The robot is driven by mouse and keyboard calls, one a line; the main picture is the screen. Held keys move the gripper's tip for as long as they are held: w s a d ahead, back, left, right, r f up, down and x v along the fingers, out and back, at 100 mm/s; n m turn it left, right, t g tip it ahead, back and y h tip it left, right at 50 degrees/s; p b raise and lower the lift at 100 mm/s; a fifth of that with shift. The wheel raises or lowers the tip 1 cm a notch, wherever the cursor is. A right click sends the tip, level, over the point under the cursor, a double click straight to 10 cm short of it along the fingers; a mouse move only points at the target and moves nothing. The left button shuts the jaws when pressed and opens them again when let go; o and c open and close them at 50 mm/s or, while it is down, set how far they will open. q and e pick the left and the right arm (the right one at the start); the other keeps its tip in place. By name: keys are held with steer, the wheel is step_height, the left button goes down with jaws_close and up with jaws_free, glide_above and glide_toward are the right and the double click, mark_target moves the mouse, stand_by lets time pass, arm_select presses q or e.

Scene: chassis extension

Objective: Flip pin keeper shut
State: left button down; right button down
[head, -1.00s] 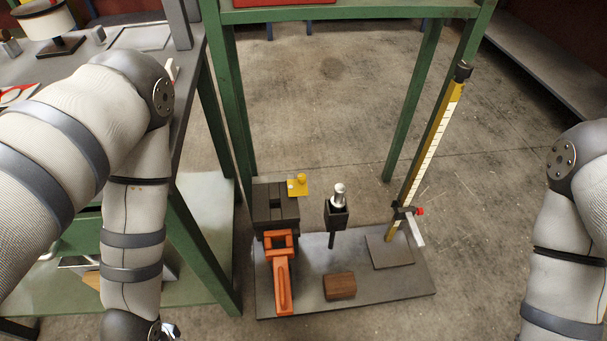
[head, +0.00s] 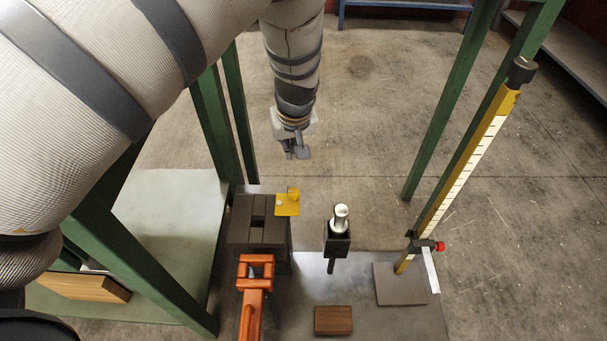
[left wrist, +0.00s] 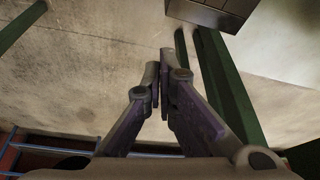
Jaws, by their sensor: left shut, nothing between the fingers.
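A small yellow plate with an upright yellow knob, which looks like the pin keeper (head: 287,207), sits at the far right corner of a dark slotted block (head: 257,232) in the head view. It seems to stick out past the block's edge. My left gripper (head: 298,152) hangs beyond it in the picture, a little above and to the right, apart from it and with nothing held. In the left wrist view its fingertips (left wrist: 158,82) are together over floor, and a dark block (left wrist: 213,10) shows at the top edge. My right gripper is in no view.
An orange lever (head: 252,300) stands in front of the block. A dark holder with a silver pin (head: 340,222), a wooden block (head: 333,320) and a yellow measuring post (head: 465,165) stand to the right. Green frame legs (head: 452,100) rise on both sides.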

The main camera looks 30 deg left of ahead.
mark_target(287, 201)
arm_select(q)
steer(key=shift+s, duration=0.15)
